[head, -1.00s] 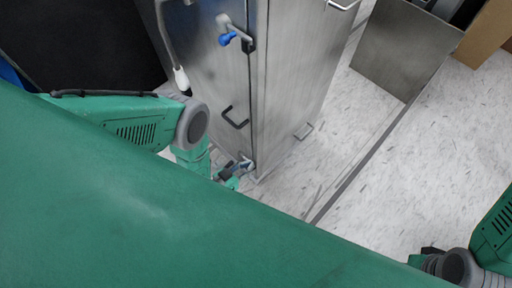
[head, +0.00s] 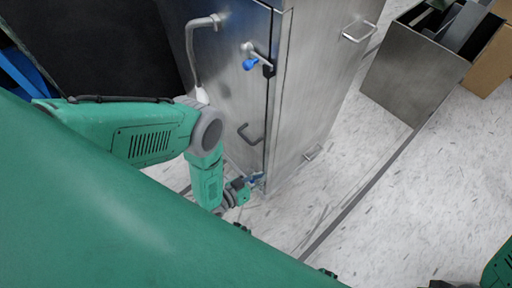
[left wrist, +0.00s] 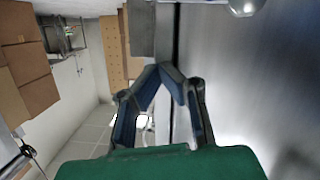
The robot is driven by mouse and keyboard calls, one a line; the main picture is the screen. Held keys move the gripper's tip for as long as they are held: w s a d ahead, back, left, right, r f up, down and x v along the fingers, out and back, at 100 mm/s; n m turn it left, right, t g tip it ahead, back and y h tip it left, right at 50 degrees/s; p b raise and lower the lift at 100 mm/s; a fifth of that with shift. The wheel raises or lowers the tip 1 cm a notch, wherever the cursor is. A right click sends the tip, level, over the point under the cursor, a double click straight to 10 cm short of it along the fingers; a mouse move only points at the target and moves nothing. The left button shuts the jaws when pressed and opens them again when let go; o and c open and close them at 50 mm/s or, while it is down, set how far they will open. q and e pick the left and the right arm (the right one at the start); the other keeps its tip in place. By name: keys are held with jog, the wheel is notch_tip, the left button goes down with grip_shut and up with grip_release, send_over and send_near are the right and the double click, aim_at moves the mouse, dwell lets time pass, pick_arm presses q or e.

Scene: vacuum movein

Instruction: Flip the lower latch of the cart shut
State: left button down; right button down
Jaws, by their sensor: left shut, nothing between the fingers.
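The cart (head: 310,100) is a tall brushed-metal cabinet in the middle of the head view. Its upper latch (head: 252,63) has a blue handle by the door seam. The lower latch (head: 257,177), a small blue and metal part, sits low on the same seam, partly hidden by my left gripper (head: 243,187). That gripper is beside it, near the cart's bottom corner; contact cannot be told. In the left wrist view my left gripper (left wrist: 162,70) has its fingertips together, with nothing between them, beside the metal cart face (left wrist: 250,80).
A door handle (head: 248,135) juts out above the lower latch, and a side handle (head: 358,32) is higher on the right. An open metal bin (head: 410,75) and cardboard boxes (head: 490,60) stand at the upper right. The floor (head: 390,200) right of the cart is clear.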

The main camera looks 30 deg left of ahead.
pick_arm(q)
jog(key=p+v, duration=0.2)
jog(key=v, duration=0.8)
jog(key=shift+d, duration=0.2)
jog(key=shift+s+f, duration=0.1)
jog(key=w+a+r+g+y+p, duration=0.2)
jog(key=w+r+g+y+p, duration=0.15)
jog(key=r+g, duration=0.35)
jog(key=s+a+r+g+y+p, duration=0.1)
jog(key=s+a+r+g+p, duration=0.1)
jog(key=s+r, duration=0.4)
jog(key=s+a+r+n+g+y+p, duration=0.1)
jog(key=s+r, duration=0.6)
jog(key=r, duration=0.7)
jog(key=a+g+p, duration=0.1)
jog(key=a+g, duration=0.1)
jog(key=g, duration=0.1)
jog(key=shift+p, duration=0.3)
